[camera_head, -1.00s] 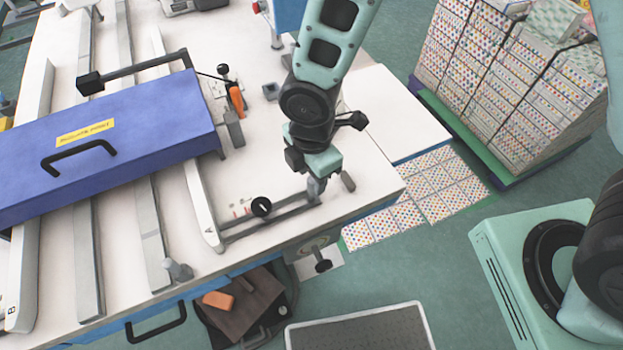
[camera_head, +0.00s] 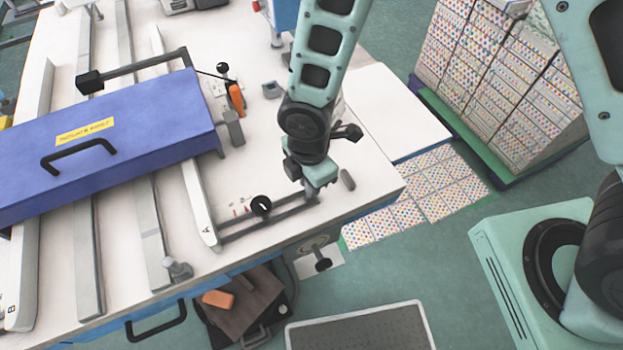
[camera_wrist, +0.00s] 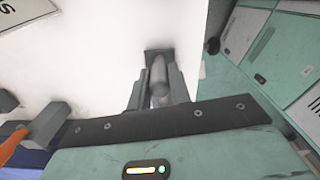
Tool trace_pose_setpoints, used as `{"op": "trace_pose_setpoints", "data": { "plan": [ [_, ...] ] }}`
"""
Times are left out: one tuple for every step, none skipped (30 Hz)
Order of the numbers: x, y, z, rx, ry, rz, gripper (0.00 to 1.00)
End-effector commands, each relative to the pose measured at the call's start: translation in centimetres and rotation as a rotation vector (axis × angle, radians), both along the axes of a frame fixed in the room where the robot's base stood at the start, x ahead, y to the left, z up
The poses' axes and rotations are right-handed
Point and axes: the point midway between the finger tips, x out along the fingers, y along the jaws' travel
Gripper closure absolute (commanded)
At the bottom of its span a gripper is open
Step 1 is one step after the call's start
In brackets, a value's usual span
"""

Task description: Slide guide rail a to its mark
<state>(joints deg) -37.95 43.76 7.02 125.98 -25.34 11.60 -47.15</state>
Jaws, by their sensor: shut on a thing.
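Guide rail a (camera_head: 202,205) is a long white bar with an "A" at its near end, lying on the white table and passing under the blue box. A grey crossbar (camera_head: 262,222) runs right from its near end to my gripper (camera_head: 311,192). In the wrist view, my gripper (camera_wrist: 156,92) is shut on a rounded grey handle (camera_wrist: 159,75), with one finger on each side. I cannot tell which mark belongs to the rail.
The blue box (camera_head: 110,140) with a black handle covers the middle of several rails. Rail B (camera_head: 15,290) is at far left. A grey post (camera_head: 178,269) stands left of rail a's near end. An orange-handled tool (camera_head: 236,98) stands behind. The table's front edge is close to my gripper.

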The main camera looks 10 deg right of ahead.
Motion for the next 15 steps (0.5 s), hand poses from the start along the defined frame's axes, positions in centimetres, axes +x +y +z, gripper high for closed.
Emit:
{"op": "trace_pose_setpoints", "data": {
  "plan": [
    [-0.07,0.25,-0.05,0.003,-0.001,0.003,1.0],
    [-0.07,0.23,0.0,0.003,-0.001,0.002,1.0],
    [-0.07,0.22,0.02,0.002,0.0,0.002,1.0],
    [-0.07,0.22,0.02,0.002,0.0,0.002,1.0],
    [-0.07,0.22,0.02,0.003,-0.001,0.002,1.0],
    [-0.07,0.22,0.02,0.003,-0.001,0.002,1.0],
    [-0.07,0.22,0.02,0.003,-0.001,0.002,0.75],
    [-0.07,0.22,0.02,0.003,-0.001,0.002,0.66],
    [-0.07,0.21,0.02,0.003,-0.001,0.002,0.58],
    [-0.07,0.21,0.02,0.003,-0.001,0.002,0.58],
    [-0.06,0.2,0.02,0.003,-0.001,0.002,0.58],
    [-0.06,0.2,0.02,0.003,-0.001,0.002,0.58],
    [-0.06,0.19,0.02,0.003,-0.001,0.001,0.58],
    [-0.06,0.19,0.02,0.003,-0.001,0.001,0.58],
    [-0.05,0.2,0.02,0.003,-0.001,0.001,0.58]
  ]
}}
